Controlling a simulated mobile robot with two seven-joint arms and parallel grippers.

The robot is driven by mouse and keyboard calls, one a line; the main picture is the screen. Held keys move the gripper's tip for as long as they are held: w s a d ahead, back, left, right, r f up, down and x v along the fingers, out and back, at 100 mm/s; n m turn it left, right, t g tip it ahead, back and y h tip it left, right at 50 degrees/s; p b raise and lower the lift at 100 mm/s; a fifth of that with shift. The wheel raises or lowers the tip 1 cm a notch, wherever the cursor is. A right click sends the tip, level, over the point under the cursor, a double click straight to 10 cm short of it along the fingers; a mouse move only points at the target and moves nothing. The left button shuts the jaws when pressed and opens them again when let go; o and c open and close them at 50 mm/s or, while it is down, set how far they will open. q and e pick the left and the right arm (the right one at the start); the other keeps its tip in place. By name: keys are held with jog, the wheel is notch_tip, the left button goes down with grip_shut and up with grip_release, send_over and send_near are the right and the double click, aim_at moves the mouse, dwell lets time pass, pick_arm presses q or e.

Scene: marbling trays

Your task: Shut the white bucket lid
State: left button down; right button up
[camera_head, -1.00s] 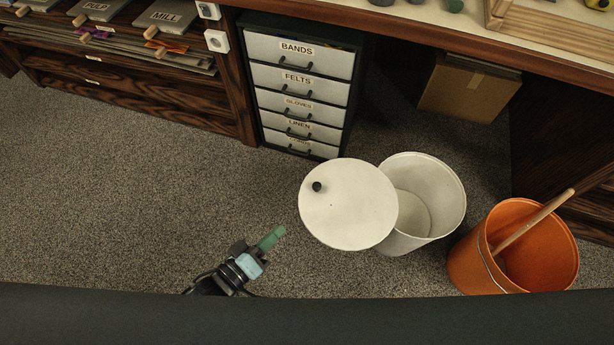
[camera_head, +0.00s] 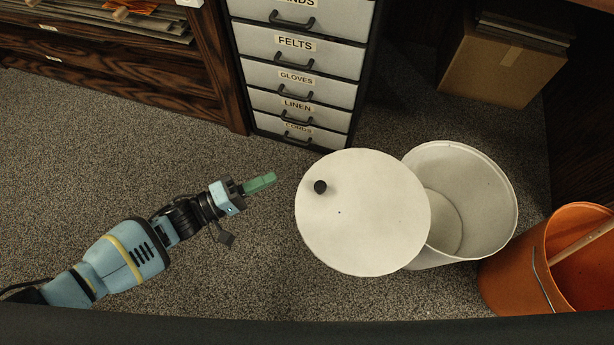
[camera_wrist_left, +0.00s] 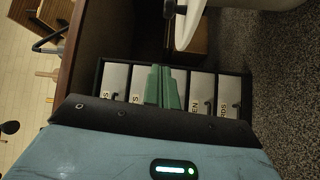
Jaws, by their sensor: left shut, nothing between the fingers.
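The white bucket (camera_head: 478,200) stands open on the carpet; I can see into it. Its round white lid (camera_head: 365,225) is swung out to the left, overlapping the bucket's left rim, with a small black knob (camera_head: 320,187) near its left edge. My left gripper (camera_head: 273,178), with green fingers, is shut and empty, to the left of the knob and apart from it. In the left wrist view the green fingers (camera_wrist_left: 165,86) are together, and part of the lid (camera_wrist_left: 188,28) shows at the top. My right gripper is not in view.
An orange bucket (camera_head: 510,275) with a wooden stick stands right of the white bucket. A labelled drawer unit (camera_head: 300,75) stands behind the lid. A cardboard box (camera_head: 500,70) sits at the back. Carpet around my left gripper is clear.

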aim_at(308, 186)
pick_arm(q)
jog(key=d+b, duration=0.1)
jog(key=d, duration=0.2)
jog(key=w+d+b, duration=0.1)
jog(key=d, duration=0.2)
jog(key=w+d+b, duration=0.1)
jog(key=d, duration=0.2)
jog(key=shift+d, duration=0.15)
jog(key=shift+s+d, duration=0.1)
jog(key=shift+s, duration=0.55)
jog(key=shift+s, duration=0.15)
